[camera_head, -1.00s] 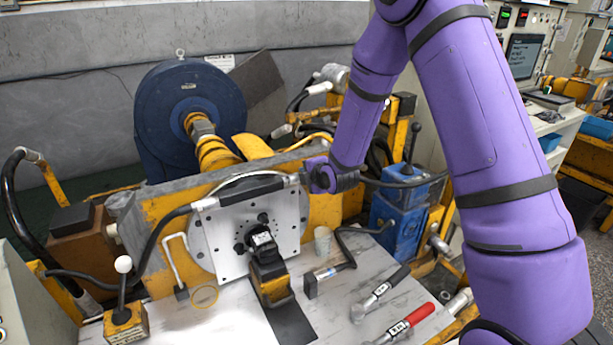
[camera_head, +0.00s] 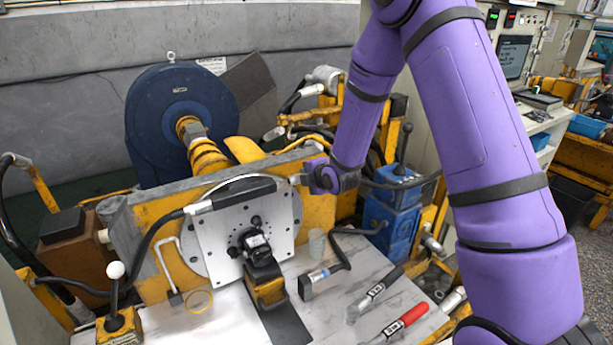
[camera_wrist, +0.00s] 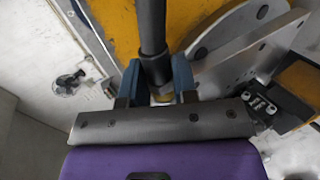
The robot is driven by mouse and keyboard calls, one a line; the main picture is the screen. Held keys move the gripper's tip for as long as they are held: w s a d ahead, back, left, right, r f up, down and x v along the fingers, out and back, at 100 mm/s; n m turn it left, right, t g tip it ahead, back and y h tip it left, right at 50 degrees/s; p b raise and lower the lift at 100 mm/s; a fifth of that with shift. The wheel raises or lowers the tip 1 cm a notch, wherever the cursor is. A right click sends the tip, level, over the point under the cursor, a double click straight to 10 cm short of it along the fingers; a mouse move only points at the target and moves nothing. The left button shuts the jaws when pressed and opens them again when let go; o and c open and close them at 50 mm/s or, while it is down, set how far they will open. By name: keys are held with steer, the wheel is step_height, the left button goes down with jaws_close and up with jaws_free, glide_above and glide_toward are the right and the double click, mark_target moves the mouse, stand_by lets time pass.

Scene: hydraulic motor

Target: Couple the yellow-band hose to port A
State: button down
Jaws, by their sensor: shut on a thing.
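My gripper (camera_wrist: 157,78) is shut on a black hose (camera_wrist: 152,25), which comes in from the top of the wrist view. A tan patch shows between the fingers; I cannot tell whether it is the yellow band. In the head view a black hose (camera_head: 151,248) with a pale fitting (camera_head: 199,207) rises from the lower left to my gripper, at the top edge of the silver plate (camera_head: 216,243). The black motor unit (camera_head: 255,243) sits at the plate's front and also shows in the wrist view (camera_wrist: 262,106). No port letters are readable.
Another hose end with a blue band (camera_head: 318,275) lies on the bench, beside a clear cup (camera_head: 317,243). A black-handled tool (camera_head: 375,292) and a red-handled tool (camera_head: 401,322) lie to the right. A yellow ring (camera_head: 187,304) and a white-knobbed lever (camera_head: 115,271) are at the left.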

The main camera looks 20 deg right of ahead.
mark_target(279, 228)
steer(key=shift+s+d, duration=0.15)
steer(key=shift+s, duration=0.75)
step_height(279, 228, down, 16)
stand_by(1.5)
steer(key=shift+s+a+r, duration=0.1)
steer(key=shift+s+a, duration=0.15)
steer(key=shift+a, duration=1)
steer(key=shift+s+a+f, duration=0.1)
steer(key=shift+s+a, duration=0.1)
steer(key=shift+a, duration=1.05)
steer(key=shift+s+a+r, duration=0.1)
steer(key=shift+s+a, duration=0.15)
steer(key=shift+a, duration=1)
steer(key=shift+s+a, duration=0.2)
steer(key=shift+a, duration=0.7)
steer(key=c, duration=0.8)
jaws_free()
steer(key=shift+c, duration=0.2)
